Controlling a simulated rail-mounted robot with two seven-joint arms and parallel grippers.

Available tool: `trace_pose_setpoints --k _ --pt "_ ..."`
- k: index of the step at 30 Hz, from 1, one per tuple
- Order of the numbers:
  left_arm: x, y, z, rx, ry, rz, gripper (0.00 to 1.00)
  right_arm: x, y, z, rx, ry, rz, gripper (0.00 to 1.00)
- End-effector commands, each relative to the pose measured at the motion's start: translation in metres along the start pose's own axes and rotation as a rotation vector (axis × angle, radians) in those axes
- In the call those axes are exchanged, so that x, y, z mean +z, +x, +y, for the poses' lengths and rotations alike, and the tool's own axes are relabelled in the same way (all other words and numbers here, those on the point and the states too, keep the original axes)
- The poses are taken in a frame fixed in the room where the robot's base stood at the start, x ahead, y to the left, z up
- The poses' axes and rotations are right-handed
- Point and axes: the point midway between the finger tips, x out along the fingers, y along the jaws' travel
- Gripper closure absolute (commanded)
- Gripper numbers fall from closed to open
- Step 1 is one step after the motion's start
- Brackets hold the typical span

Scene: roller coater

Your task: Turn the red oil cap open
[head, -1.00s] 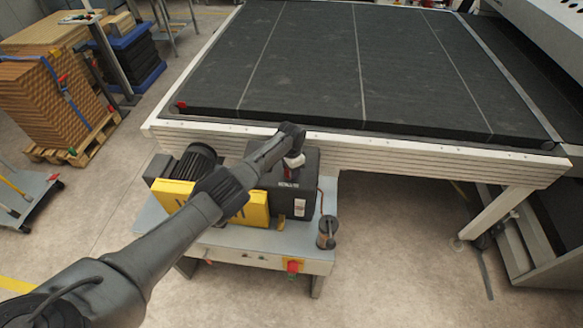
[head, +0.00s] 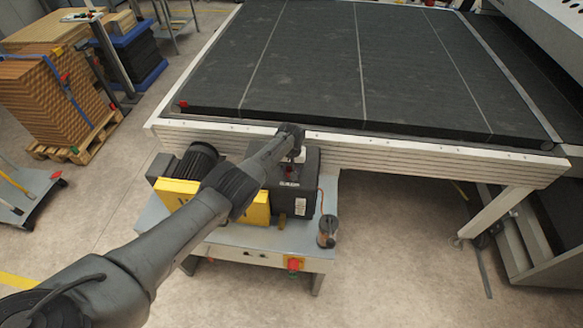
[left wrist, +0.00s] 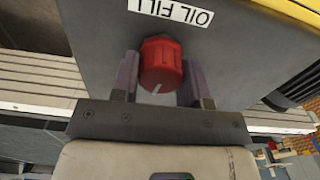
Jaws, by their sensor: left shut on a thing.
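The red oil cap (left wrist: 162,62) is a ribbed knob with a white mark on its rim, on the dark face of a pump unit, under an upside-down "OIL FILL" label (left wrist: 170,13) in the left wrist view. My left gripper (left wrist: 160,78) is shut on the cap, one finger on each side. In the head view the cap (head: 290,171) shows small on top of the black box (head: 300,190), below the end of my left arm. My right gripper is not in view.
The pump unit, with a yellow guard (head: 178,191), stands on a grey bench (head: 270,236) against the white machine frame (head: 420,160).

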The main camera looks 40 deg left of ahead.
Motion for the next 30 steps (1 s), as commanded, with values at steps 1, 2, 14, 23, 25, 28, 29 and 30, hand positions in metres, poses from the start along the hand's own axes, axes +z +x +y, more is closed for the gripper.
trace_pose_setpoints --k 1,2,14,23,25,28,29,30 --pt "-0.0006 -0.0034 0.0014 0.003 -0.041 -0.001 0.82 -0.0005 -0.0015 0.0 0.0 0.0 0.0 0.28" --pt "-0.0006 -0.0034 0.0013 0.003 -0.066 -0.001 0.82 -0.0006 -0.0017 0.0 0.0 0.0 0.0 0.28" --pt "-0.001 -0.0035 0.0001 0.003 -0.32 0.001 0.82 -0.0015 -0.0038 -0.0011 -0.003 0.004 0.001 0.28" --pt "-0.0008 -0.0033 -0.0002 0.003 -0.401 0.001 0.82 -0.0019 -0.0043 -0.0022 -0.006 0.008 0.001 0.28" --pt "-0.0008 -0.0032 -0.0003 0.003 -0.407 0.001 0.82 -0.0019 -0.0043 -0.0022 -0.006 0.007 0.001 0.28" --pt "-0.0008 -0.0032 -0.0003 0.003 -0.411 0.001 0.82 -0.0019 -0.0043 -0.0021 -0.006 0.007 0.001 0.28" --pt "-0.0008 -0.0032 -0.0003 0.003 -0.412 0.001 0.82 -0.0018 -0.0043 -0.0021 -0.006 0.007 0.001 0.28" --pt "-0.0007 -0.0031 -0.0003 0.003 -0.412 0.001 0.82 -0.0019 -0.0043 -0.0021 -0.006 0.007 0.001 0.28"
